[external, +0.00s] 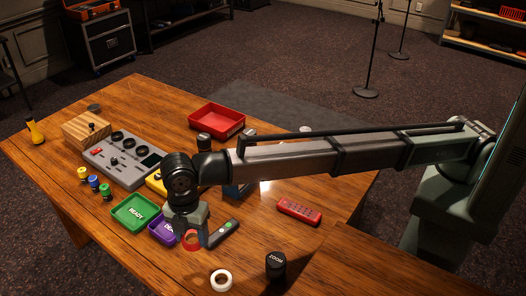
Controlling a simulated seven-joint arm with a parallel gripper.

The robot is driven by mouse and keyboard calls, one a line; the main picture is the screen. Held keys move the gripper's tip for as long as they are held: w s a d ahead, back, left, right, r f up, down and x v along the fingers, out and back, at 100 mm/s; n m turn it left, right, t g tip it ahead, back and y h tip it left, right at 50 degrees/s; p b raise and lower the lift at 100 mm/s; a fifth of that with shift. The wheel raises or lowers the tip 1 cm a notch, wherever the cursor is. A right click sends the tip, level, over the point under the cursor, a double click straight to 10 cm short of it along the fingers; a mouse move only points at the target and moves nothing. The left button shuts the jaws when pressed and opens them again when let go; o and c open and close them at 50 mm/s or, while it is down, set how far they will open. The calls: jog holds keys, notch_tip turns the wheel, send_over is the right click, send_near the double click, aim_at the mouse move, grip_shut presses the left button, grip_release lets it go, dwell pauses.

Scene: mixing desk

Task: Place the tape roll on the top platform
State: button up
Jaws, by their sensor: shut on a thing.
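My gripper (191,232) points down over the front part of the wooden desk. It is shut on a red tape roll (192,241), which shows as a ring at the fingertips. I cannot tell whether the roll touches the desk. A white tape roll (221,280) lies flat near the desk's front edge, apart from my gripper. No top platform is clearly recognisable; a wooden block (87,130) stands at the back left. My arm hides part of the middle of the desk.
A green tray (135,212) and a purple tray (162,230) lie left of my gripper. A grey mixer (125,158), a red bin (217,121), a red device (299,211) and a black cylinder (275,265) stand around.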

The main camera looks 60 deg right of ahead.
notch_tip(320, 180, up, 4)
jog(key=w+d+m, duration=0.3)
jog(key=w+d, duration=1.3)
jog(key=d, duration=0.4)
jog(key=w+d+m, duration=0.3)
jog(key=w+d, duration=1.3)
jog(key=d, duration=0.3)
jog(key=w+d+m, duration=0.3)
jog(key=d+m, duration=0.1)
jog(key=d, duration=2.2)
jog(key=w+d+m, duration=0.2)
jog(key=d+m, duration=0.1)
jog(key=d, duration=2.3)
jog(key=shift+d+f, duration=0.15)
jog(key=shift+f, duration=9.1)
jog(key=shift+d+f, duration=0.15)
jog(key=shift+f, duration=9.05)
jog(key=shift+f, duration=0.2)
